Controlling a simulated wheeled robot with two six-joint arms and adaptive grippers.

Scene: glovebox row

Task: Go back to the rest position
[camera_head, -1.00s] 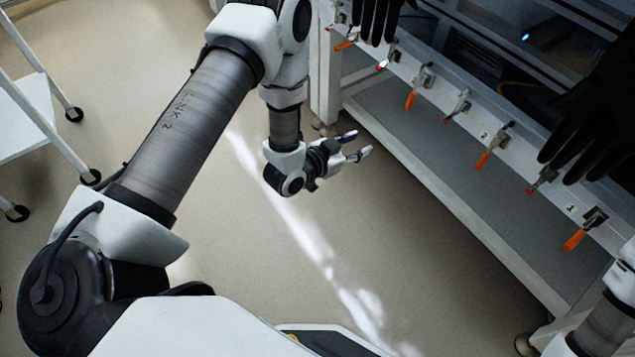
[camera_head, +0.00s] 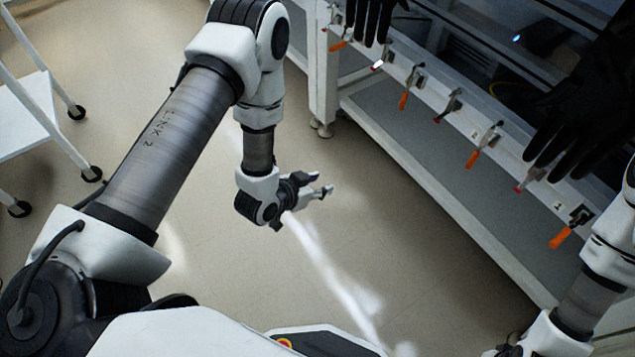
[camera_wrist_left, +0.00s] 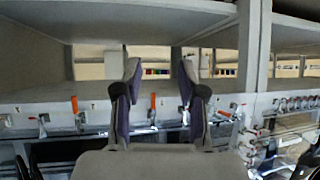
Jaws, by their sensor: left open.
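My left gripper (camera_head: 322,189) is open and empty. It hangs over bare floor, to the left of the glovebox bench and apart from it. In the left wrist view its two fingers (camera_wrist_left: 160,82) stand apart with nothing between them. The bench front with its clamps lies beyond them. My right arm shows at the lower right edge of the head view; its gripper fingers are not visible there.
The bench rail carries several orange-handled toggle clamps (camera_head: 473,158). Black gloves (camera_head: 580,125) hang above the rail. A grey lower shelf (camera_head: 440,170) runs below. A white wheeled cart (camera_head: 28,115) stands at left. The floor (camera_head: 330,270) between is clear.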

